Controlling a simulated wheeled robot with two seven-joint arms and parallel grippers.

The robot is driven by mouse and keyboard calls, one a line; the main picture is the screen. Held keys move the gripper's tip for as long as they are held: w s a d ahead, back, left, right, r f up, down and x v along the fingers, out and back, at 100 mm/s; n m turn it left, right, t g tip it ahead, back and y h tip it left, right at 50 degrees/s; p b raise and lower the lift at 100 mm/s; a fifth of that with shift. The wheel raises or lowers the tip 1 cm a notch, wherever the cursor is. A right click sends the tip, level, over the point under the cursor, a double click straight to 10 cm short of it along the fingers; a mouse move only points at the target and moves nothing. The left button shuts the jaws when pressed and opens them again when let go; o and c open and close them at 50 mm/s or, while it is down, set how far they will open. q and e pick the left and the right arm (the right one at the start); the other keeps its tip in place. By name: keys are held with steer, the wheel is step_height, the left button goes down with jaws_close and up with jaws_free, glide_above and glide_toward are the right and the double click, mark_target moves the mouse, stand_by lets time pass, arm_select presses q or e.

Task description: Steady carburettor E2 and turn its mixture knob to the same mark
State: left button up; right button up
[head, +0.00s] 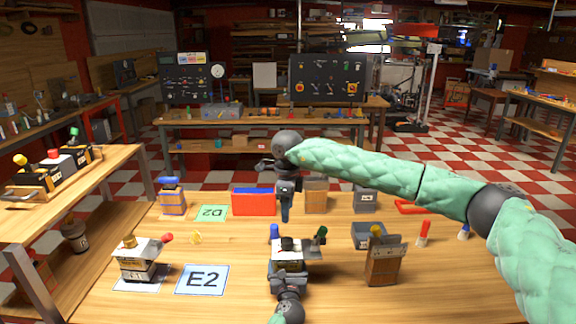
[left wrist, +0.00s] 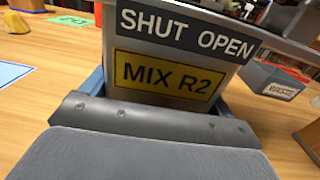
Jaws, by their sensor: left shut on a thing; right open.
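A carburettor (head: 291,253) with a pale top plate, a blue knob (head: 274,231) and a green knob (head: 321,234) stands in the middle of the table. My left gripper (head: 287,282) is shut on its near side. In the left wrist view its plate (left wrist: 165,78) reads SHUT OPEN and MIX R2. The E2 card (head: 202,280) lies to its left, with a second carburettor (head: 137,262), red-knobbed, beyond it. My right gripper (head: 286,205) is open and points down above the far side of the held carburettor. Its fingertips are small and dark. The mark the knob points at is unreadable.
A grey WASTE bin (left wrist: 273,80) and a brown box (head: 383,265) stand at the right. A red and blue box (head: 254,202) and a D2 card (head: 212,213) lie at the back. A yellow piece (head: 196,238) lies at the left.

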arm_select(q)
steer(key=o, duration=1)
